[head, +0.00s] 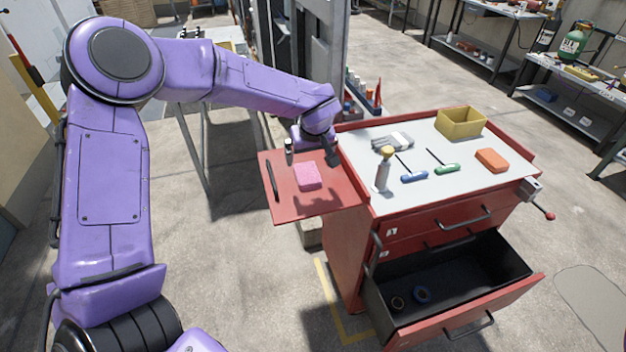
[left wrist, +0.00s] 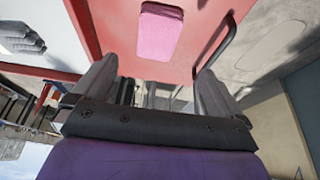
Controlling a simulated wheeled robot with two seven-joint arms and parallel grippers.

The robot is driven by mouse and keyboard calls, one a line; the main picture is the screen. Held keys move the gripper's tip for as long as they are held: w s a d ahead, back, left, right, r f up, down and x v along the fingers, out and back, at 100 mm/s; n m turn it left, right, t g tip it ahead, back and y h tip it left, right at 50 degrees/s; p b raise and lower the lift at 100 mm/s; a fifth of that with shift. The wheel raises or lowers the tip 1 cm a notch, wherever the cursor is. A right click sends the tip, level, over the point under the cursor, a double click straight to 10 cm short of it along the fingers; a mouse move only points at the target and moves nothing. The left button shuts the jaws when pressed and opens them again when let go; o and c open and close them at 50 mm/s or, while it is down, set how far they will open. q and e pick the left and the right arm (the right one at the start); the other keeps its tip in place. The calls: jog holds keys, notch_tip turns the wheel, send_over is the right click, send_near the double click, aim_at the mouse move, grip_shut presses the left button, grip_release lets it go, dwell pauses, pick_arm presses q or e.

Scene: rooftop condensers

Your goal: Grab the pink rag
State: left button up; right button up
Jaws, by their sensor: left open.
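The pink rag (head: 307,176) is a small folded block lying on the red side shelf (head: 290,212) of the tool cart. In the left wrist view the rag (left wrist: 160,32) lies beyond and between the two fingers, apart from them. My left gripper (head: 312,158) is open and empty above the shelf, near the rag's far edge. Its two fingers also show in the left wrist view (left wrist: 155,90). My right gripper is not in view.
The red cart's top (head: 440,190) holds a spray bottle (head: 383,172), screwdrivers, grey gloves (head: 393,141), an orange block (head: 492,160) and a yellow bin (head: 461,122). A black handle (head: 271,180) lines the shelf's left side. A lower drawer (head: 450,285) stands open.

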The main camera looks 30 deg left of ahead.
pick_arm(q)
jog(key=shift+s+a+f, duration=0.1)
jog(key=shift+a+f, duration=0.05)
jog(key=shift+f, duration=0.4)
send_over(307, 173)
jog(key=s+d, duration=0.1)
jog(key=d, duration=0.1)
notch_tip(307, 173, down, 4)
jog(key=shift+f+p, duration=0.2)
jog(key=shift+p, duration=0.2)
jog(key=x, duration=0.2)
jog(key=p+x, duration=0.1)
jog(key=x, duration=0.1)
jog(key=shift+s+a+f, duration=0.15)
jog(key=shift+s, duration=0.1)
jog(key=shift+w+f, duration=0.2)
jog(key=shift+f, duration=0.1)
jog(key=shift+s+r, duration=0.1)
jog(key=shift+p, duration=0.3)
jog(key=shift+f, duration=0.2)
jog(key=c, duration=1.1)
